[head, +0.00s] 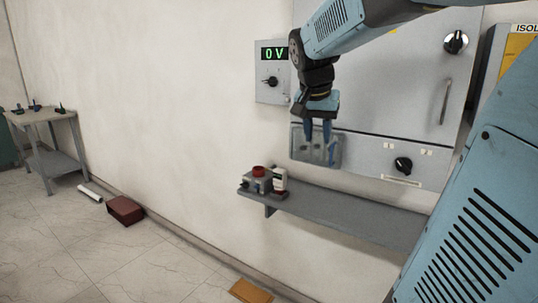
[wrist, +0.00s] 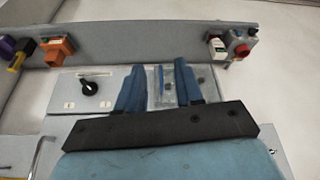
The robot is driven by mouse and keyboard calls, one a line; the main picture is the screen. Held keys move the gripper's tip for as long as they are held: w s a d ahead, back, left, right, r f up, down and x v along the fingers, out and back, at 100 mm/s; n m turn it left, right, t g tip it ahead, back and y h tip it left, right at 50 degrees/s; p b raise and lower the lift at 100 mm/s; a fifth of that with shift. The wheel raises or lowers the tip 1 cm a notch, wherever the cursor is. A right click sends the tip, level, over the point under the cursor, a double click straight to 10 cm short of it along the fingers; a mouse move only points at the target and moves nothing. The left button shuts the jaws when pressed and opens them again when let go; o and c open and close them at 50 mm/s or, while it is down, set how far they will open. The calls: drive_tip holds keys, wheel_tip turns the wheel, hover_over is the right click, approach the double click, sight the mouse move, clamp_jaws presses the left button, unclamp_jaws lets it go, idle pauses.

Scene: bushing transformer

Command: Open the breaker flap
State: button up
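The breaker flap (head: 300,150) is a clear, greyish cover low on the left of the grey wall cabinet (head: 385,85). It looks closed, lying flat over the breakers. My gripper (head: 318,143) points down in front of the flap. Its two blue fingers are apart with nothing held between them. In the wrist view the flap (wrist: 171,84) shows between and beyond the open fingers (wrist: 160,80). I cannot tell whether a fingertip touches the flap.
A grey shelf (head: 345,212) runs below the cabinet, with a red-button box (head: 258,180) and a white device (head: 280,179) on it. A black rotary knob (head: 403,165) sits right of the flap. A meter box (head: 270,75) reading 0 V is at upper left.

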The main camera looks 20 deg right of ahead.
sight(331, 152)
drive_tip(key=w+d+r+m+g+h, duration=0.1)
drive_tip(key=w+d+m, duration=0.4)
drive_tip(key=w+d, duration=0.3)
drive_tip(key=x, duration=1.3)
drive_tip(key=shift+w+a+f, duration=0.25)
drive_tip(key=shift+a+f, duration=0.05)
drive_tip(key=shift+a, duration=0.05)
drive_tip(key=shift+c, duration=0.5)
clamp_jaws()
